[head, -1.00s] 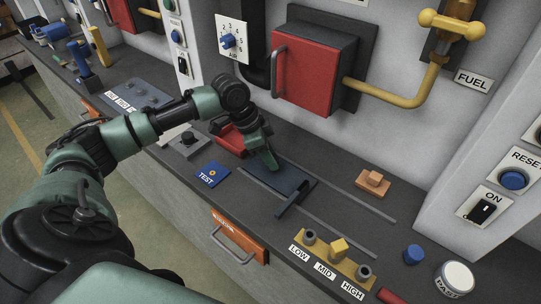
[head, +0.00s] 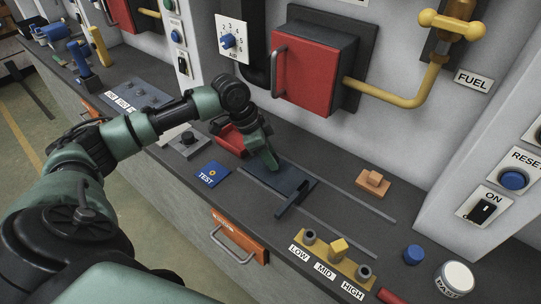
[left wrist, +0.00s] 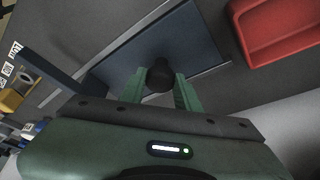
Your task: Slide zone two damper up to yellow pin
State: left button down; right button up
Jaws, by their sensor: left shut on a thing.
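The damper is a dark blue plate (head: 288,180) lying flat between two grey rails on the counter. An arm-like pointer (head: 292,200) sticks out from its right end towards the front. The yellow pin (head: 338,247) stands at MID on a brass strip, to the right of the pointer and apart from it. My left gripper (head: 272,166) is over the left part of the plate. In the left wrist view its fingers (left wrist: 160,88) are shut on the damper's round black knob (left wrist: 160,75). My right gripper is not in view.
Bare track runs right of the plate between the rails (head: 350,207). Grey posts stand at LOW (head: 309,236) and HIGH (head: 364,272). A red tray (head: 230,140) lies behind my gripper, a blue TEST plate (head: 211,174) to the front left, an orange block (head: 373,182) behind the track.

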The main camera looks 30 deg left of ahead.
pick_arm(q)
jog(key=shift+r, duration=0.1)
jog(key=d+p, duration=0.2)
jog(key=d, duration=0.1)
jog(key=d+p, duration=0.2)
jog(key=shift+s+d+r, duration=0.1)
jog(key=shift+s+r, duration=0.15)
jog(key=shift+r, duration=0.15)
jog(key=p, duration=0.4)
send_over(308, 192)
jog(key=shift+a+f, duration=0.2)
jog(key=shift+f, duration=0.05)
jog(key=shift+d+f, duration=0.1)
jog(key=shift+d, duration=0.1)
jog(key=c, duration=1)
grip_release()
jog(key=shift+c, duration=0.2)
jog(key=shift+f, duration=0.1)
